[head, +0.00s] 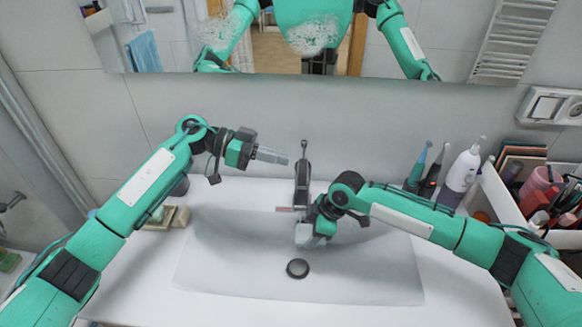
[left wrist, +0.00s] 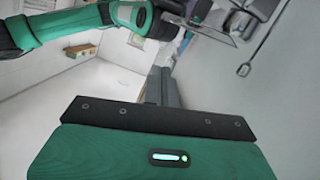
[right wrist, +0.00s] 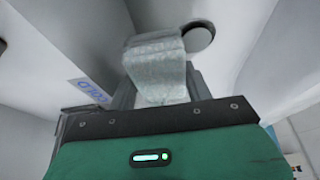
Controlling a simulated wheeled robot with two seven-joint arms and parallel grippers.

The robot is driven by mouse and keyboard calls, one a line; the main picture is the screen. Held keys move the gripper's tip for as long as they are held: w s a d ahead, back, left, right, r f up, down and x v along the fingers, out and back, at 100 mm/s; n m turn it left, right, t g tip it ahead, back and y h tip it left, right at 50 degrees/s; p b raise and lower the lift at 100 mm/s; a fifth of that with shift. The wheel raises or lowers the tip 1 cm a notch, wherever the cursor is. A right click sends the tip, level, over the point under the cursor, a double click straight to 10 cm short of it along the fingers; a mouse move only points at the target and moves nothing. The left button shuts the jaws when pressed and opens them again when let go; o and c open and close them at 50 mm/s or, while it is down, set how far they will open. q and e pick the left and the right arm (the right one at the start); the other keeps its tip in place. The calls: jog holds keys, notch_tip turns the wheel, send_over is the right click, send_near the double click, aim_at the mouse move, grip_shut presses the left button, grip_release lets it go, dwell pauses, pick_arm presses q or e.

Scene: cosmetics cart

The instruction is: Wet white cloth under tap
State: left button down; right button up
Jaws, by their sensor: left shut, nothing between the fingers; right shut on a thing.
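The white cloth (head: 303,237) is a small pale piece in my right gripper (head: 311,240), low over the basin under the tap. In the right wrist view the folded cloth (right wrist: 157,68) hangs from the shut fingers, near the dark drain hole. The tap (head: 302,172) stands at the back of the sink (head: 215,262); its spout is partly hidden by my right gripper. I cannot make out any running water. My left gripper (head: 286,160) is shut and empty, pointing right, just left of the tap's upper part. Its fingers show in the left wrist view (left wrist: 160,88).
A round drain plug (head: 298,268) sits in the basin. Several toothbrushes and a white bottle (head: 463,170) stand at the right rear, beside a filled cosmetics box (head: 510,205). Soap-like blocks (head: 165,218) lie behind my left arm. The mirror (head: 300,40) is on the back wall.

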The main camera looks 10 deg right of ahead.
pick_arm(q)
jog(key=v, duration=0.6)
jog(key=n+y, duration=0.1)
jog(key=n, duration=3.4)
send_near(303, 173)
jog(key=s+a+f, duration=0.1)
jog(key=s+a, duration=0.2)
jog(key=s, duration=0.1)
jog(key=x, duration=0.9)
jog(key=shift+d+f, duration=0.2)
jog(key=shift+f, duration=0.15)
jog(key=shift+w, duration=0.15)
